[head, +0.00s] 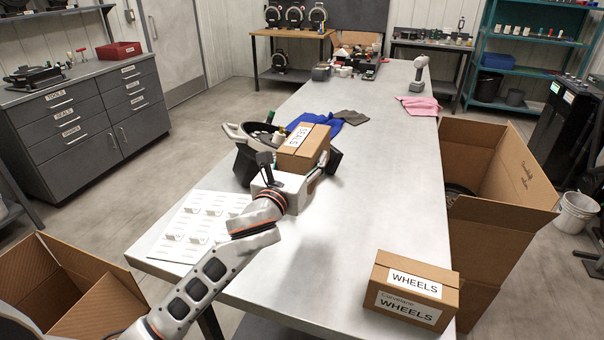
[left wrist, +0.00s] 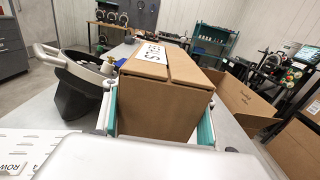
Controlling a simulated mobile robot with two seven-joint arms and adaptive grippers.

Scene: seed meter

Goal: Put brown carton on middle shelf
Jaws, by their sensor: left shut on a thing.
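A brown carton labelled SEALS (head: 314,150) is in my left gripper (head: 290,178) over the metal workbench. In the left wrist view, the teal finger pads of the left gripper (left wrist: 159,118) press on both sides of the carton (left wrist: 155,108). I cannot tell whether its underside touches the bench. A second brown carton labelled WHEELS (head: 417,290) stands at the bench's near right corner. A teal shelf unit (head: 520,70) stands at the back right, with items on its levels. My right gripper is not in view.
A seed meter housing (head: 246,160) sits beside the held carton, with blue cloth (head: 350,116) behind. Open cardboard boxes stand on the floor right (head: 505,165) and left (head: 65,290). The bench's middle right is clear.

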